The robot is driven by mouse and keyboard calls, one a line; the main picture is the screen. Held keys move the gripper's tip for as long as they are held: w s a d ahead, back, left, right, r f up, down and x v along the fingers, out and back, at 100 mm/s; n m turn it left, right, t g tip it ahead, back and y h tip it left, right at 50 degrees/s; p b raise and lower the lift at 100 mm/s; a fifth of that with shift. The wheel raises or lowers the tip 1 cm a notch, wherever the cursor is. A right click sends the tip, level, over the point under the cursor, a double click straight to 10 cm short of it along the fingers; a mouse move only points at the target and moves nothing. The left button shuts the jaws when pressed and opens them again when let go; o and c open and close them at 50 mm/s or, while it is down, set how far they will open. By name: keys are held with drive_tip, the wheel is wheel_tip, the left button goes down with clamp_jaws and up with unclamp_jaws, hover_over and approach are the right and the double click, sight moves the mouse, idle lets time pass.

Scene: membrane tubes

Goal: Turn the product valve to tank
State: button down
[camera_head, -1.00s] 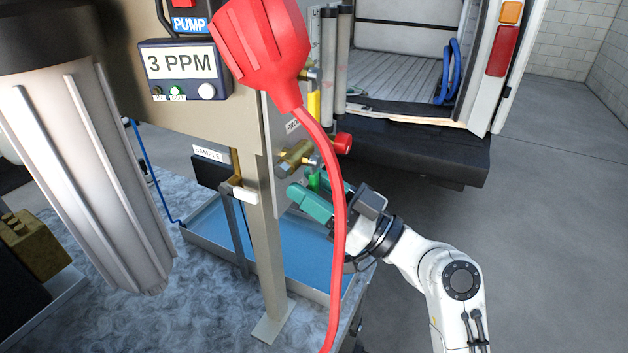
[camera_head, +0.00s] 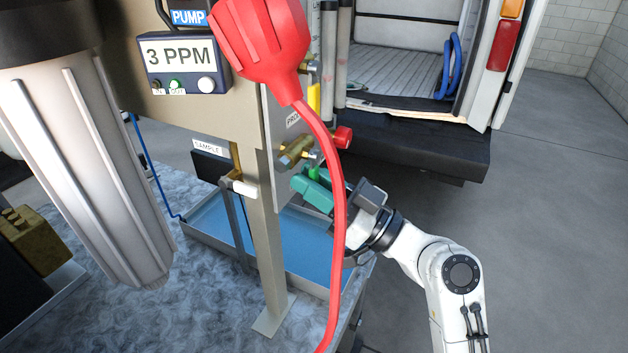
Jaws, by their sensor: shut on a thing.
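The product valve is a brass body (camera_head: 296,151) on the side of the beige panel, beneath a label (camera_head: 293,120) of which only "PRO" shows. Its green handle (camera_head: 315,174) points down from the valve, partly covered by my fingers. My gripper (camera_head: 322,185) has teal fingers and is shut on the green handle from the lower right. The red cable crosses in front of the gripper and hides part of the far finger and the handle. The valve's port markings cannot be read.
A large red plug (camera_head: 262,45) hangs close in front, its red cable (camera_head: 335,180) running down past my gripper. A yellow handle (camera_head: 314,97) and a red knob (camera_head: 343,137) sit near the valve. A blue tray (camera_head: 290,240) lies below. Open floor is at right.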

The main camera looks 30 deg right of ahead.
drive_tip(key=shift+f+b, duration=0.15)
drive_tip(key=shift+b, duration=0.25)
drive_tip(key=shift+w+d+n+b, duration=0.1)
drive_tip(key=shift+n+b, duration=0.2)
drive_tip(key=shift+b, duration=0.3)
drive_tip(key=n+b, duration=0.1)
drive_tip(key=y+b, duration=0.1)
drive_tip(key=b, duration=0.1)
drive_tip(key=shift+w+d+f+n+g+b, duration=0.1)
drive_tip(key=shift+d+n+g+b, duration=0.1)
drive_tip(key=shift+n+g+b, duration=0.15)
drive_tip(key=shift+w+d+n+g+b, duration=0.15)
drive_tip(key=shift+n+g+b, duration=0.1)
drive_tip(key=shift+n+b, duration=0.55)
drive_tip(key=shift+r+n+y+b, duration=0.3)
drive_tip(key=shift+y+b, duration=0.1)
drive_tip(key=shift+b, duration=0.4)
drive_tip(key=c, duration=1)
unclamp_jaws()
drive_tip(key=shift+c, duration=0.2)
